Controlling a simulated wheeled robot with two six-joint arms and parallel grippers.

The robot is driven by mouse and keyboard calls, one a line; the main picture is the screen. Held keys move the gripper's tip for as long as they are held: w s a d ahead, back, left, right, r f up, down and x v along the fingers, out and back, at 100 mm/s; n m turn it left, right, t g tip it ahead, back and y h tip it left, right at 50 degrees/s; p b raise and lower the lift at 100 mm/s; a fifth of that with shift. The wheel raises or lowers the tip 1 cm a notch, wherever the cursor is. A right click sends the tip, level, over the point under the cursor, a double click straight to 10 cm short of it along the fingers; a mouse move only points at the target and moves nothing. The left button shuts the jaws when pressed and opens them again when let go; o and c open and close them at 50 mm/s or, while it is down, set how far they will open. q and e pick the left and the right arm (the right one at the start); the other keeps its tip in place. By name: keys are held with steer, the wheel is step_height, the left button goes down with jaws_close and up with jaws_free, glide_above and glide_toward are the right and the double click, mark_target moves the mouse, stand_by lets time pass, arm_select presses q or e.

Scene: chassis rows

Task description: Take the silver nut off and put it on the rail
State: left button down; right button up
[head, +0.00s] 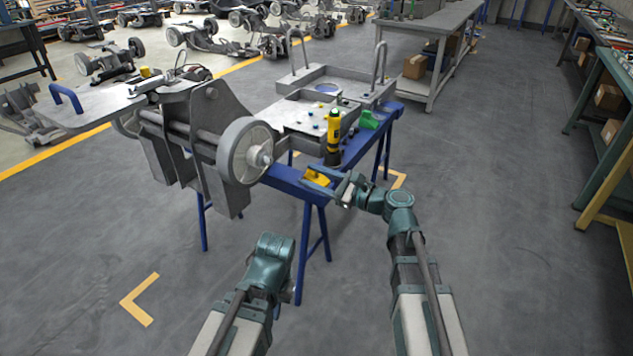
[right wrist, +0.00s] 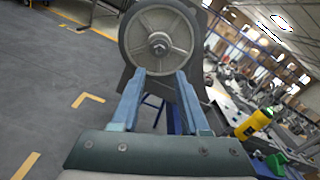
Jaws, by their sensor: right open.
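The silver nut (head: 264,158) sits at the hub of the grey wheel (head: 240,150) on the near side of the chassis. In the right wrist view the nut (right wrist: 160,47) is at the wheel's centre, just beyond and between the fingertips. My right gripper (head: 308,176) is open and empty, to the right of the nut and apart from it. The blue rail (head: 283,178) runs below and right of the wheel, partly hidden by my right gripper. My left gripper (head: 275,246) is low in the head view, away from the chassis; its fingers cannot be made out.
A yellow piece (head: 318,178) lies on the rail beside my right gripper. A yellow and black tool (head: 333,132) stands upright behind it, with a green object (head: 369,120) nearby. A grey tray (head: 345,82) is farther back.

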mark_target(271, 161)
steer(key=shift+x, duration=5.65)
jaws_close()
steer(key=shift+c, duration=1.8)
jaws_free()
jaws_close()
steer(key=shift+s, duration=0.1)
